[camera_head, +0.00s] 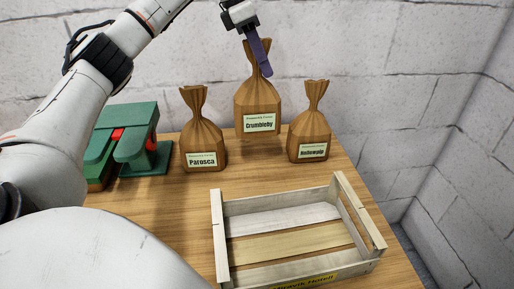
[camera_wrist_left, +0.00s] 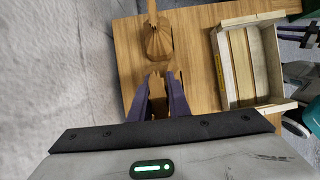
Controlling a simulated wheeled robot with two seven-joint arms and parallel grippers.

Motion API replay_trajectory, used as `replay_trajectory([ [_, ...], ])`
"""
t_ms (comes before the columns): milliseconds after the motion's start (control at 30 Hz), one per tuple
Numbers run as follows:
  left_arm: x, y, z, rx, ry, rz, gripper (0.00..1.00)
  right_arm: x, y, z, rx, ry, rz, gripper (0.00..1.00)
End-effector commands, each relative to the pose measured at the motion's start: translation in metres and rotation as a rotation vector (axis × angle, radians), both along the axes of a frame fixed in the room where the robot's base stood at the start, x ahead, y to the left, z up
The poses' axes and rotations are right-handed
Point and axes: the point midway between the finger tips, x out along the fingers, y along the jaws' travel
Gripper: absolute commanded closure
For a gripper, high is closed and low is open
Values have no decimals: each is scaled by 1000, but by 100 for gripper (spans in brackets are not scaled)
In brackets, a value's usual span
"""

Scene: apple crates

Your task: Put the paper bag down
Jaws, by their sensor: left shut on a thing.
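My left gripper (camera_head: 262,62) is shut on the pinched top of the middle paper bag (camera_head: 258,105), a brown bag labelled "Crumbleby". In the left wrist view, the purple fingers (camera_wrist_left: 162,98) close around this bag's brown top (camera_wrist_left: 168,80). A "Parosca" bag (camera_head: 202,135) stands to its left and a third bag (camera_head: 309,128) to its right, its label hard to read. That bag also shows in the left wrist view (camera_wrist_left: 158,42).
An empty wooden crate (camera_head: 217,235) sits on the wooden table (camera_head: 180,205) in front of the bags. A green device with red parts (camera_head: 125,148) stands at the left. A block wall (camera_head: 400,60) is close behind. Bare table lies between bags and crate.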

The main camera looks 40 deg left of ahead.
Motion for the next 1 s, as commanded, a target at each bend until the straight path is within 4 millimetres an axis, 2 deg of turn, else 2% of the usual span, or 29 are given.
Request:
replay_trajectory([
  [100, 0, 1, -13, 0, 0, 1, 100, 0, 0, -6, 0, 0, 0, 69],
  [400, 0, 1, -61, 0, 0, 1, 100, 1, 0, -7, 1, -3, 0, 69],
  [567, 0, 1, -71, -1, -2, 1, 100, 1, 0, -7, 1, -4, 0, 69],
  [800, -1, 1, -102, 0, 0, 1, 100, 2, 0, -7, 1, -4, 0, 69],
  [1000, 0, 0, -103, -1, -4, 1, 100, 2, 0, -6, 1, -5, 0, 69],
])
